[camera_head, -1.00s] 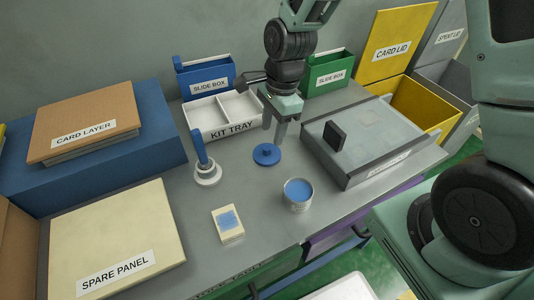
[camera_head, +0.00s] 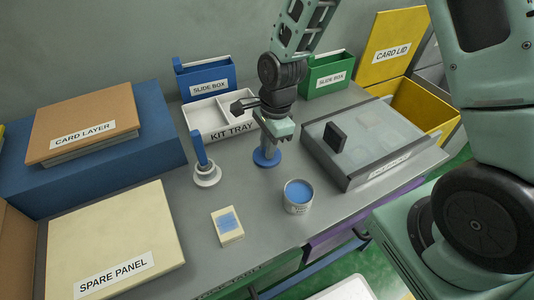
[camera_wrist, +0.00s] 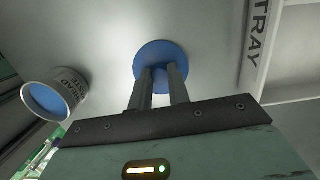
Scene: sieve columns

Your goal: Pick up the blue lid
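The blue lid (camera_head: 267,158) is a round disc with a small raised knob, lying flat on the grey table in front of the kit tray. It also shows in the wrist view (camera_wrist: 160,52). My gripper (camera_head: 268,150) points down over its middle. In the wrist view my two fingers (camera_wrist: 162,72) stand close together on either side of the knob and appear shut on it. The fingers partly hide the knob. The lid seems to rest on the table still.
A round tin (camera_head: 298,196) with blue contents stands right of the lid, toward the front. A blue post on a white base (camera_head: 206,174) stands to the left. The white kit tray (camera_head: 212,116) is behind; a grey case (camera_head: 345,165) is at right.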

